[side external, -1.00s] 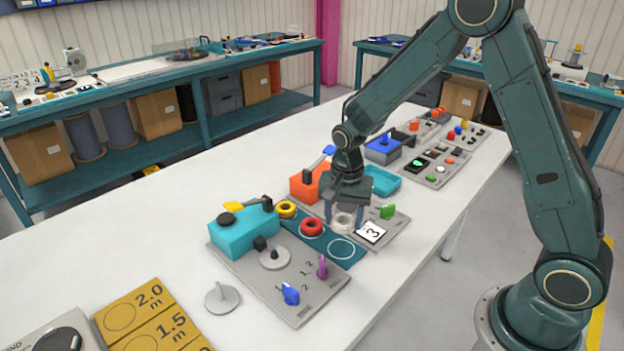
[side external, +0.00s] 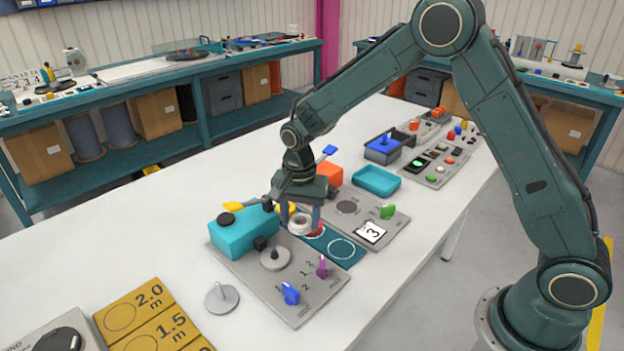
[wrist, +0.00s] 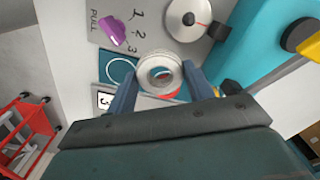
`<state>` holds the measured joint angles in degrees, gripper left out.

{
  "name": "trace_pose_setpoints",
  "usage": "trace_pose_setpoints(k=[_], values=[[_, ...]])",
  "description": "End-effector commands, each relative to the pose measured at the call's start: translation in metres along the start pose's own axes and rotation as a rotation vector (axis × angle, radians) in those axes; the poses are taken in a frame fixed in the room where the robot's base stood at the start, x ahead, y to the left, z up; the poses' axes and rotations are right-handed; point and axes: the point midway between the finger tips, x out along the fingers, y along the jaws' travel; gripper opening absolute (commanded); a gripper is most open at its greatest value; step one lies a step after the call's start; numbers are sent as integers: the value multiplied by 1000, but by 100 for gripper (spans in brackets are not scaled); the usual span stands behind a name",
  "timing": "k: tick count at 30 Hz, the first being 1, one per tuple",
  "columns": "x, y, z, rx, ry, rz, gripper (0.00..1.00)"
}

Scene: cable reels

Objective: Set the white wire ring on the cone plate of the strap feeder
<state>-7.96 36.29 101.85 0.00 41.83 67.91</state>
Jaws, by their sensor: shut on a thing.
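The white wire ring (side external: 300,225) is between the fingers of my gripper (side external: 302,218), held above the mat. In the wrist view the ring (wrist: 160,62) sits between the two blue fingers, and red shows through its hole. The cone plate (side external: 275,259) is a light disc with a dark centre, on the grey panel of the strap feeder (side external: 310,300), beside its cyan block (side external: 240,238). In the wrist view the cone plate (wrist: 175,12) is at the top, apart from the ring. My gripper is behind and right of the cone plate in the side view.
The red ring (side external: 318,231) lies on the teal mat (side external: 354,260), partly hidden. The yellow ring (side external: 282,210) is partly hidden too. A yellow-tipped lever (side external: 233,206) stands above the cyan block. Blue (side external: 290,294) and purple (side external: 322,267) knobs rise from the panel.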

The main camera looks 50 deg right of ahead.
Motion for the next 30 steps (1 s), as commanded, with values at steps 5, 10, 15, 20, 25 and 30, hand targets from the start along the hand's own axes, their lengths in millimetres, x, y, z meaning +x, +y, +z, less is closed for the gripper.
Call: trace_pose_setpoints(k=[5, 10, 15, 20, 25, 30], values=[[-3, -34, 22, -4, 0, -1, 29], [-5, -51, 35, -2, 0, 0, 29], [-6, -55, 38, 1, 0, 0, 29], [-4, -55, 38, 1, 0, 1, 29], [7, -54, 38, 1, -1, 2, 29], [22, -54, 38, 1, -1, 3, 29]])
